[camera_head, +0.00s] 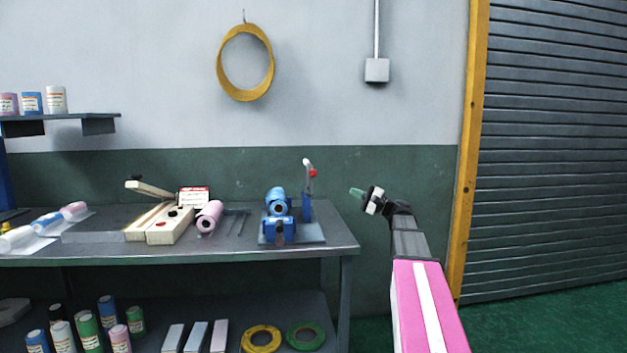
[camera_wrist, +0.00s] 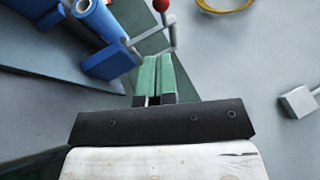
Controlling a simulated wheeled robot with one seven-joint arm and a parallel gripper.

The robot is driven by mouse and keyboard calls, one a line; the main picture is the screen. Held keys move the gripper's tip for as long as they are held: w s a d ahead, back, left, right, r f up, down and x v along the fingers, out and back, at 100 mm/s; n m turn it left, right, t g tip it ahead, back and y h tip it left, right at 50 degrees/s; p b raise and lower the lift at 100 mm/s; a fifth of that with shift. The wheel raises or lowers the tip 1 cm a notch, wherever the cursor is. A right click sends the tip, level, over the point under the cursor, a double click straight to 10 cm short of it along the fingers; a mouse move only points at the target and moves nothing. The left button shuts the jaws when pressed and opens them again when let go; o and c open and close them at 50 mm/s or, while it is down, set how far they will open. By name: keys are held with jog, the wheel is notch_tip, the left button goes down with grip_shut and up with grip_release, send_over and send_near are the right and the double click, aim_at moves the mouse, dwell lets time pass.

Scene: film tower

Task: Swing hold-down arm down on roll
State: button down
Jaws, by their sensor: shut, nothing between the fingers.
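The blue roll (camera_head: 277,195) sits in a blue cradle (camera_head: 279,230) on a grey base plate at the right end of the bench. The hold-down arm (camera_head: 309,183) stands raised from a blue post (camera_head: 306,210) to the right of the roll, with a pale end on top and a red knob (camera_head: 313,173). My gripper (camera_head: 357,192), with green fingers, is right of the arm, apart from it, and shut with nothing in it. In the wrist view, the fingers (camera_wrist: 157,62) lie together below the grey arm (camera_wrist: 168,30) and its red knob (camera_wrist: 160,5). The blue roll (camera_wrist: 101,17) shows upper left.
A pink roll (camera_head: 208,217) and a cream sealer (camera_head: 170,224) with a raised lever stand left on the bench (camera_head: 110,248). A yellow ring (camera_head: 245,98) and a grey box (camera_head: 377,70) are on the wall. The space between my gripper and the raised arm looks clear.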

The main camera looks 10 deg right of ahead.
aim_at(313, 174)
jog(key=x, duration=1.4)
jog(key=shift+a+r+g, duration=0.1)
jog(key=shift+a+g, duration=0.1)
jog(key=shift+g, duration=0.1)
jog(key=a+n+g+h, duration=0.1)
jog(key=a+r+n+h, duration=0.1)
jog(key=a, duration=0.1)
jog(key=shift+r+g+h, duration=0.1)
jog(key=shift+g+h, duration=0.2)
jog(key=shift+g, duration=0.1)
jog(key=a+f+n+g+h, duration=0.2)
jog(key=a+f+n+h, duration=0.2)
jog(key=a+h, duration=0.6)
jog(key=shift+f+n+g+h, duration=0.3)
jog(key=shift+f+g+h, duration=0.1)
jog(key=shift+f+h, duration=0.1)
jog(key=shift+a, duration=0.2)
jog(key=shift+s+r, duration=0.1)
